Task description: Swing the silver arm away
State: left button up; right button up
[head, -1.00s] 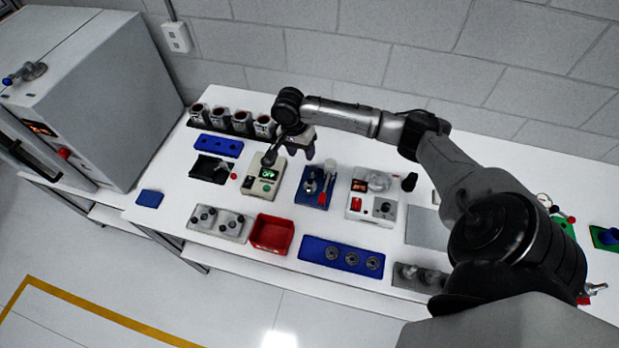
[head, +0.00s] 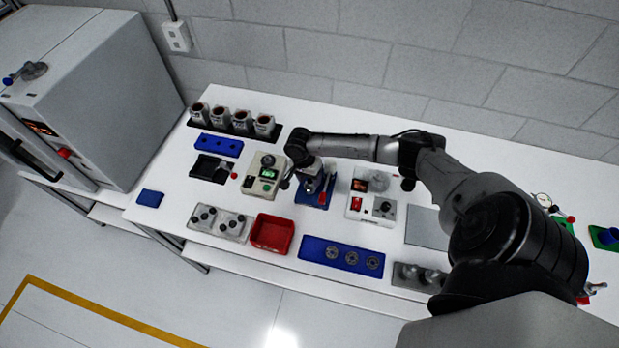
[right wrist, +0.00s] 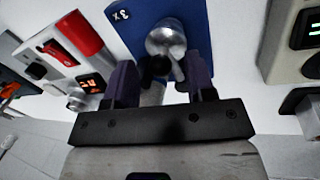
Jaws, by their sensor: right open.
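The blue plate (head: 306,199) stands in the middle of the bench and carries a silver part and a red-handled piece. In the right wrist view the plate (right wrist: 133,33) is marked "3 x", and the silver part (right wrist: 167,36) has a rounded, ball-like top. My right gripper (head: 315,181) is over the blue plate. In the right wrist view my right gripper (right wrist: 158,72) is open, its dark fingers either side of the lower silver part; I cannot tell whether they touch it. The red handle (right wrist: 80,35) lies left of the fingers. My left gripper is not in view.
A cream box with a green display (head: 264,174) stands left of the plate. A white device with a red switch (head: 372,205) stands right of it. A red tray (head: 271,234) and a blue strip (head: 341,257) are in front. Several cups (head: 241,121) stand behind left.

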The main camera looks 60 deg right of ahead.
jog(key=shift+f, duration=0.2)
jog(key=shift+c, duration=0.2)
grip_shut()
dwell(0.4)
